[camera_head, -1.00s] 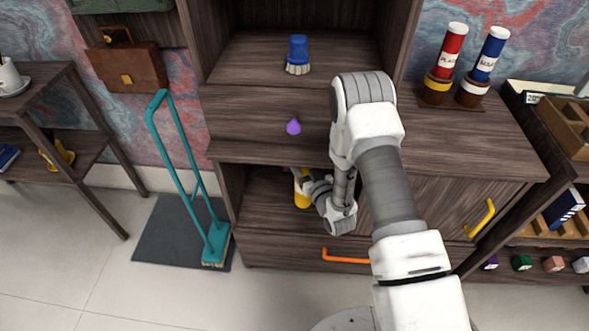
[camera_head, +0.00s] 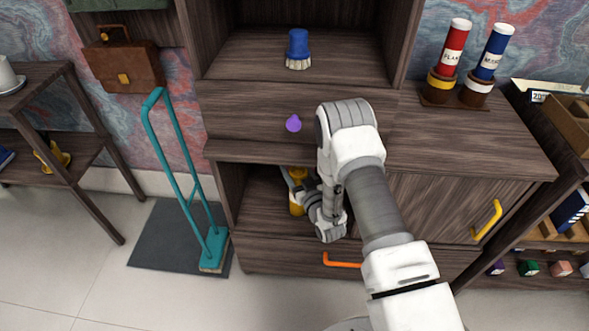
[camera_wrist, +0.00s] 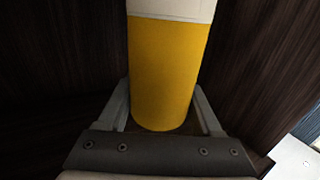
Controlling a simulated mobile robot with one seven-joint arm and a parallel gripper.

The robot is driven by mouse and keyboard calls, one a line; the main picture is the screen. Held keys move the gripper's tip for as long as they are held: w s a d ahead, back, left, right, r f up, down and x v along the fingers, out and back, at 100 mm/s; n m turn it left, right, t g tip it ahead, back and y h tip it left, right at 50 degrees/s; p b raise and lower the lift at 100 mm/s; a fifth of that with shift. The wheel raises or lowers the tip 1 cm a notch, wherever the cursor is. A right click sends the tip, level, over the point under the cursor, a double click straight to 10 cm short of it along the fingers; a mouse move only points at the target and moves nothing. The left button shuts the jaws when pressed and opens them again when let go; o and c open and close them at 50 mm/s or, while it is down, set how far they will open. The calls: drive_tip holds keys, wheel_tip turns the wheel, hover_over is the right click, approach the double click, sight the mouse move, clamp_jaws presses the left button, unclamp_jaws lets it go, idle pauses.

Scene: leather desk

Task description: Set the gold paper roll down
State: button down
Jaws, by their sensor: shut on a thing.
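The gold paper roll (camera_head: 297,206) is upright inside the open lower compartment (camera_head: 262,207) of the dark wooden cabinet. In the wrist view the roll (camera_wrist: 165,70) is gold with a white band at the top of the picture. My gripper (camera_wrist: 163,112) is shut on it, one finger on each side. In the head view my gripper (camera_head: 296,182) is partly hidden by my arm and the shelf edge above. I cannot tell whether the roll's base touches the compartment floor.
An orange drawer handle (camera_head: 341,262) is below. Red (camera_head: 453,48) and blue (camera_head: 493,52) rolls stand on the counter.

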drive_tip(key=shift+f, duration=0.1)
drive_tip(key=shift+c, duration=0.3)
unclamp_jaws()
drive_tip(key=shift+s+d, duration=0.15)
drive_tip(key=shift+s, duration=0.15)
drive_tip(key=p+v, duration=0.2)
drive_tip(key=v, duration=0.9)
drive_tip(key=shift+s+p, duration=0.2)
drive_tip(key=shift+p, duration=0.1)
